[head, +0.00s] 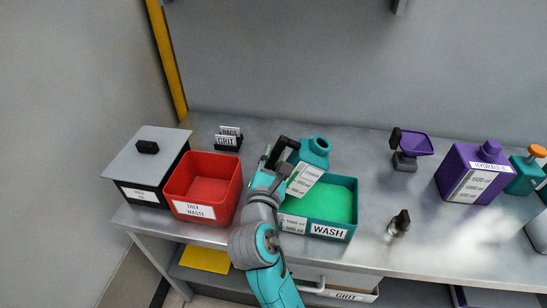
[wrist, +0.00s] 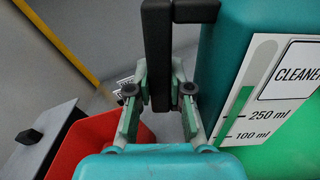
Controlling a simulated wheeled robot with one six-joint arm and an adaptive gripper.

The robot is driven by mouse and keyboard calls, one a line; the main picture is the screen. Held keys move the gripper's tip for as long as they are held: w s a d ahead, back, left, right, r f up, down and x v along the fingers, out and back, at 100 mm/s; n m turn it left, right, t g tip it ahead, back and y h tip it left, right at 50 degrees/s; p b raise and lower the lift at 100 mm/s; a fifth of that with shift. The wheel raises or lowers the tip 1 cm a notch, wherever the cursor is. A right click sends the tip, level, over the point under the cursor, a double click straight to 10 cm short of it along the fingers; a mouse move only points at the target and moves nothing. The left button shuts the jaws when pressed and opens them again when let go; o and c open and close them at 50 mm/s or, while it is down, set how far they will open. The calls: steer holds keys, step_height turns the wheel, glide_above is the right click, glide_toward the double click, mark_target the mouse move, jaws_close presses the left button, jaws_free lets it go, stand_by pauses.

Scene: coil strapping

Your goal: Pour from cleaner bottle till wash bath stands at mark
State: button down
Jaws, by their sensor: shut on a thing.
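The teal cleaner bottle (head: 311,160) is held over the left rear of the wash bath, its open mouth facing up and no stream visible. My gripper (wrist: 160,97) is shut on the bottle's black handle (wrist: 158,50); in the head view the gripper (head: 272,160) is left of the bottle. The teal wash bath (head: 290,222) holds bright green liquid (head: 335,200). Its front-left scale shows 1000 ml and 500 ml; the bottle and arm partly cover that side, and I cannot read the level.
A red oily waste bin (head: 203,212) stands left of my arm, beside a lidded grey box (head: 148,165). Small sign holders (head: 228,140) stand behind. A purple scoop-like item (head: 412,147), a dark fitting (head: 399,222) and a purple hydraulic container (head: 474,172) stand to the right.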

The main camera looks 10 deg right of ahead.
steer(key=shift+r, duration=0.1)
steer(key=shift+a+r+m, duration=0.25)
steer(key=shift+r+m, duration=0.1)
steer(key=shift+m, duration=0.25)
steer(key=shift+w+a+r+m, duration=0.15)
steer(key=shift+r+m, duration=0.15)
steer(key=shift+m, duration=0.2)
steer(key=shift+r, duration=0.1)
steer(key=shift+a+r+m, duration=0.1)
steer(key=shift+r+m, duration=0.05)
steer(key=shift+m, duration=0.45)
steer(key=shift+r, duration=0.1)
steer(key=shift+r+m, duration=0.15)
steer(key=shift+m, duration=0.45)
